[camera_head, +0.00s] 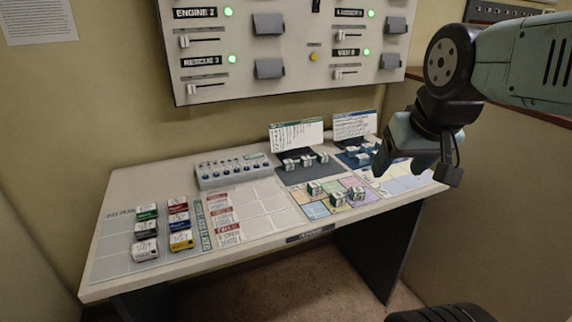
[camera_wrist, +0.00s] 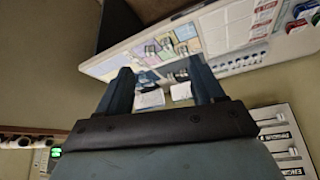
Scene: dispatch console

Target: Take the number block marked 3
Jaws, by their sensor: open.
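Small pale blocks stand in groups on the console desk; their marks are too small to read, so I cannot tell which is the 3. One group (camera_head: 337,199) stands on the coloured map grid (camera_head: 318,210). Another group (camera_head: 307,161) is on the dark grey tray (camera_head: 300,177), and more blocks (camera_head: 363,158) are on the blue tray at the right. My gripper (camera_head: 412,170) is open and empty above the desk's right end, apart from the blocks. In the wrist view my gripper (camera_wrist: 162,75) has its fingers spread, with blocks (camera_wrist: 166,43) beyond them.
Two upright cards (camera_head: 296,134) stand behind the trays. A grey switch box (camera_head: 232,170) sits at the desk's back. Several coloured blocks (camera_head: 147,229) stand at the left. A wall panel (camera_head: 280,50) with levers hangs above. The desk's middle grid (camera_head: 262,205) is clear.

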